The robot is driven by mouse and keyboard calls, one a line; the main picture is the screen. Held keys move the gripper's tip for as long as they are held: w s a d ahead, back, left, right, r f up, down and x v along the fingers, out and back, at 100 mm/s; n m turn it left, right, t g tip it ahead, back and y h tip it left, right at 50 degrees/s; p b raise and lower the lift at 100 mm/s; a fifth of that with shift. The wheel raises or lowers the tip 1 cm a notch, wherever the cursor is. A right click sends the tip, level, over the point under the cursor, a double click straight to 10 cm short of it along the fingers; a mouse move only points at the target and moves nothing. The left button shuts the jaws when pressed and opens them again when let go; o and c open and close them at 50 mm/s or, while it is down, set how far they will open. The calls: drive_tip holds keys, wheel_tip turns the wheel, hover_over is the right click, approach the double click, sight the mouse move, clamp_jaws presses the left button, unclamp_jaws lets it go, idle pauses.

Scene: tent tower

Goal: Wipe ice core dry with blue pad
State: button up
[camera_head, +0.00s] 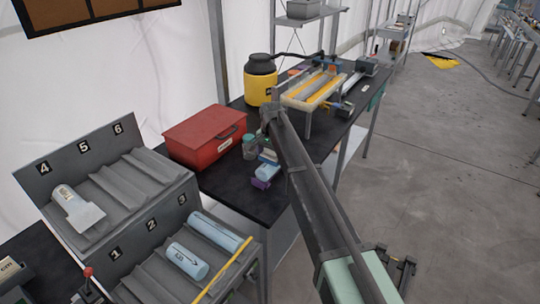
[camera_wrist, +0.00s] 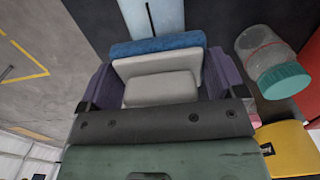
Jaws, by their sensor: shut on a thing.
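My gripper (camera_wrist: 160,86) has purple fingers and is shut on the blue pad (camera_wrist: 156,46). The pad shows a blue layer along its far edge and a pale grey-white body between the fingers. Just beyond the pad, a pale blue ice core (camera_wrist: 153,12) with a dark line runs out of the top of the wrist view; whether they touch I cannot tell. In the head view my gripper (camera_head: 267,164) is low over the dark bench, small and partly hidden by my arm. Other pale blue cores (camera_head: 187,262) (camera_head: 214,232) lie in the numbered rack.
A jar with a teal lid (camera_wrist: 284,80) stands close beside my gripper. A red box (camera_head: 205,135) and a yellow barrel (camera_head: 262,82) stand on the bench. A tray machine (camera_head: 313,90) is farther back. The grey numbered rack (camera_head: 112,262) is at front left. Open floor lies right.

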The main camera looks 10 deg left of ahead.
drive_tip(key=shift+w+d, duration=0.4)
drive_tip(key=shift+w, duration=0.35)
drive_tip(key=shift+w+d, duration=0.4)
drive_tip(key=shift+w, duration=0.35)
drive_tip(key=shift+w+d, duration=0.3)
drive_tip(key=shift+w, duration=0.3)
drive_tip(key=shift+w+d, duration=0.3)
drive_tip(key=shift+w, duration=0.3)
drive_tip(key=shift+w+d, duration=0.3)
drive_tip(key=shift+w, duration=0.3)
wheel_tip(320, 180, up, 8)
drive_tip(key=p, duration=0.8)
drive_tip(key=shift+f, duration=0.1)
